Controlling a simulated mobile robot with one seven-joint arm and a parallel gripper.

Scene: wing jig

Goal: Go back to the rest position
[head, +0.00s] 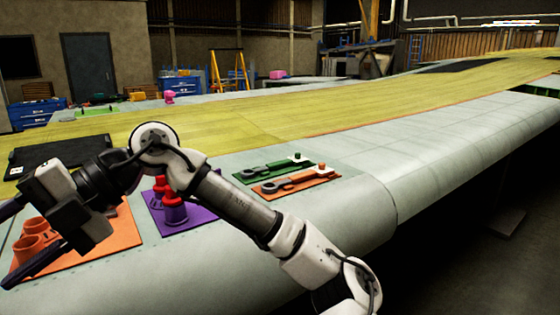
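My gripper (12,246) is at the left edge of the head view, above the orange mat (120,230). Its two dark fingers are spread well apart, and one reaches the picture's edge. I see nothing held between them. My arm crosses the middle of the view, bent at the elbow, and hides parts of the mats behind it.
Orange cups (34,240) stand on the orange mat, and red parts (174,208) on a purple mat (198,222). Wrenches lie on green (301,170) and orange (300,184) boards. A black panel (60,153) lies behind. The grey wing surface (420,152) is clear to the right.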

